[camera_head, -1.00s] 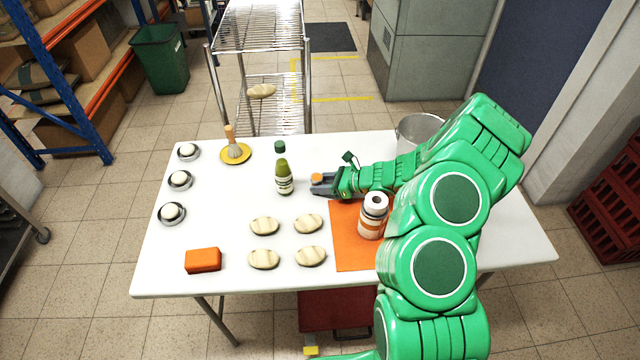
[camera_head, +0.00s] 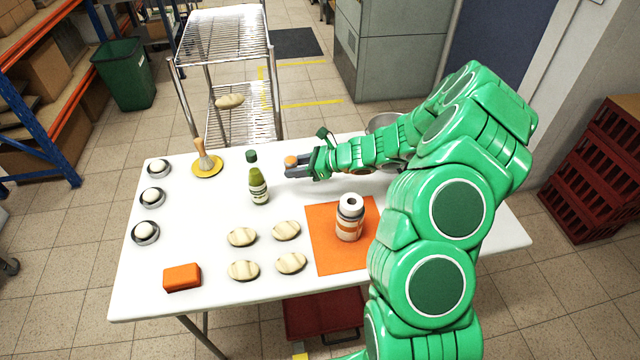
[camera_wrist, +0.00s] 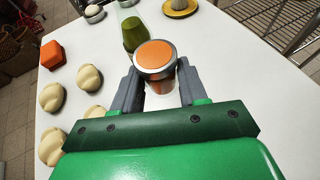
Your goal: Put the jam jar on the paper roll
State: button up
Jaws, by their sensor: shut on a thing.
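The jam jar, with an orange lid, is between the fingers of my gripper (camera_head: 298,171) in the head view, where mostly its lid (camera_head: 291,161) shows. In the wrist view the jar (camera_wrist: 156,60) is upright between both grey fingers, which are shut on it. I cannot tell whether its base is clear of the table. The paper roll (camera_head: 350,218) stands upright on an orange mat (camera_head: 325,257), nearer the front and to the right of my gripper. Its top shows a dark core hole.
A green bottle (camera_head: 258,183) stands just left of my gripper. Several bread rolls (camera_head: 242,237) lie left of the mat. An orange block (camera_head: 182,277), white eggs in cups (camera_head: 146,232) and a brush on a yellow saucer (camera_head: 207,167) stand further left. A metal bucket (camera_head: 382,122) is behind my arm.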

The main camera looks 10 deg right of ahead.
jog(key=s+d+r, duration=0.9)
jog(key=d, duration=0.1)
notch_tip(320, 180, up, 3)
jog(key=m+t, duration=0.1)
send_over(358, 203)
jog(key=shift+w+f, duration=0.1)
jog(key=shift+f, duration=3.8)
jog(key=shift+f, duration=0.15)
jog(key=o, duration=1.1)
